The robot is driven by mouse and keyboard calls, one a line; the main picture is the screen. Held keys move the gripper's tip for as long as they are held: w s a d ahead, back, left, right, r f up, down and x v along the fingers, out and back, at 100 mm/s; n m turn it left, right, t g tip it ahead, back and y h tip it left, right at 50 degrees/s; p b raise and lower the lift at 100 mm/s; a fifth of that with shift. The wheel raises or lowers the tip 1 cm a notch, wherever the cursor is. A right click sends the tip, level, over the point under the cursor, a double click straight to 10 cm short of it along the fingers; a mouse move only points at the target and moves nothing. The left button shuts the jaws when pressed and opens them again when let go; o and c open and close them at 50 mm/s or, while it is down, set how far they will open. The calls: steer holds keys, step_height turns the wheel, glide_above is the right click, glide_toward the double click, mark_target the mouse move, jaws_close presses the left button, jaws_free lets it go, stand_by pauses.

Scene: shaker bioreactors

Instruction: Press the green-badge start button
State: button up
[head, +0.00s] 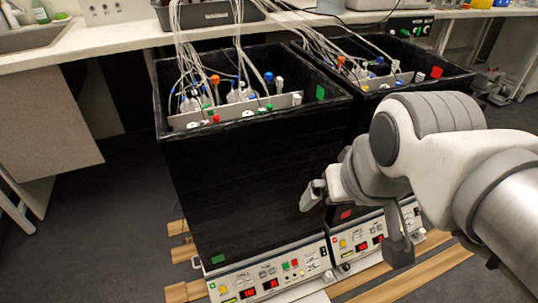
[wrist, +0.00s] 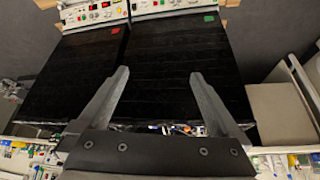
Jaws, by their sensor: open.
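The left black shaker box (head: 255,165) bears a green badge (head: 218,259) low on its front and another on its inner rim. The green badge also shows in the wrist view (wrist: 209,17). Its control panel (head: 272,277) sits below, with red displays and small buttons, including a green and a red one near the middle; their labels are too small to read. In the wrist view the panel (wrist: 170,5) is cut off by the top edge. My gripper (head: 352,234) is open and empty, in front of the boxes, right of the green-badge panel. Its fingers spread in the wrist view (wrist: 158,75).
A second black box with a red badge (head: 437,72) stands directly right, its own panel (head: 375,237) partly hidden by my arm. Tubes run from both boxes to the bench (head: 110,38) behind. Wooden slats (head: 430,265) lie under the panels. Open floor lies left.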

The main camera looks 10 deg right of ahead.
jaws_close()
stand_by(0.3)
stand_by(1.3)
